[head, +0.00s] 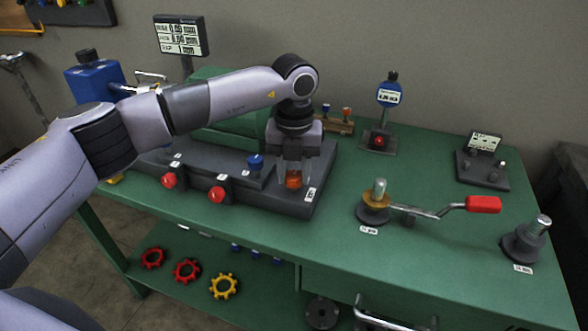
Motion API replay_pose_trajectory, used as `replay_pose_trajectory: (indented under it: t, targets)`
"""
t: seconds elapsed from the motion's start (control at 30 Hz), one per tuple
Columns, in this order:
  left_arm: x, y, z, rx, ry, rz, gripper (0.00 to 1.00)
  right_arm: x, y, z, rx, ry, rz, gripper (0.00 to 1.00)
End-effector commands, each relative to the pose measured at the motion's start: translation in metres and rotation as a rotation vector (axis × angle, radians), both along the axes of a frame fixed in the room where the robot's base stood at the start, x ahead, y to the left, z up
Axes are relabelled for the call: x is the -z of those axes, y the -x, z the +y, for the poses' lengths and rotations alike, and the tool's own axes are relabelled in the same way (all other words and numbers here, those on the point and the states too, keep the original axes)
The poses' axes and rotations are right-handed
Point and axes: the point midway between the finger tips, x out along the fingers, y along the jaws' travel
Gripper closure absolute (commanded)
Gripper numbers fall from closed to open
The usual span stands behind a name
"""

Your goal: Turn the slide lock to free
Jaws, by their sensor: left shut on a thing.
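A dark slide unit (278,200) lies on the green bench. It carries a blue knob (255,162) and two red knobs, one at the left (169,180) and one nearer the middle (216,194). At its right end is an orange-red knob (293,181). My left gripper (293,176) points down over this end, with its fingers shut around the orange-red knob. The fingers and wrist partly hide the knob and the unit behind it. The small labels are unreadable, so I cannot tell the lock's marked position. My right gripper is not in view.
To the right are a crank with a red handle (483,204), a metal post (540,226), a round blue gauge (388,94) and a small display (485,142). A larger display (180,36) stands behind my left arm. Star-shaped handwheels (187,270) lie on the lower shelf.

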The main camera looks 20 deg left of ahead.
Motion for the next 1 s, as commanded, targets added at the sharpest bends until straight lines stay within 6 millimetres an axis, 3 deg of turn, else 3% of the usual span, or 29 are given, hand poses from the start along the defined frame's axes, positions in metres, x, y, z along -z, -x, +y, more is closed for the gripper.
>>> replay_pose_trajectory:
  t: [0.23, 0.27, 0.3, 0.33, 0.67, 1.0]
  targets:
    - [-0.001, -0.001, 0.0, -0.004, 0.001, -0.003, 0.94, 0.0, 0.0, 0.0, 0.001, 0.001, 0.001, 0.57]
    - [-0.001, -0.001, 0.0, -0.004, 0.001, -0.004, 0.57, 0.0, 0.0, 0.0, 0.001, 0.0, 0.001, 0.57]
    - [-0.001, -0.001, 0.0, -0.004, 0.001, -0.003, 0.44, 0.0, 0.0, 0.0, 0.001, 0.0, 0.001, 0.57]
    - [-0.001, -0.001, 0.0, -0.004, 0.001, -0.003, 0.37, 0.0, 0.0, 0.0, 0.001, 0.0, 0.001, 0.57]
    - [-0.003, -0.001, 0.0, -0.002, 0.0, -0.002, 0.37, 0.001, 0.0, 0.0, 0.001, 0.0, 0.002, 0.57]
    - [-0.054, -0.001, 0.0, -0.002, 0.002, -0.005, 0.37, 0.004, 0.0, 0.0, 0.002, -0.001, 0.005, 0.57]
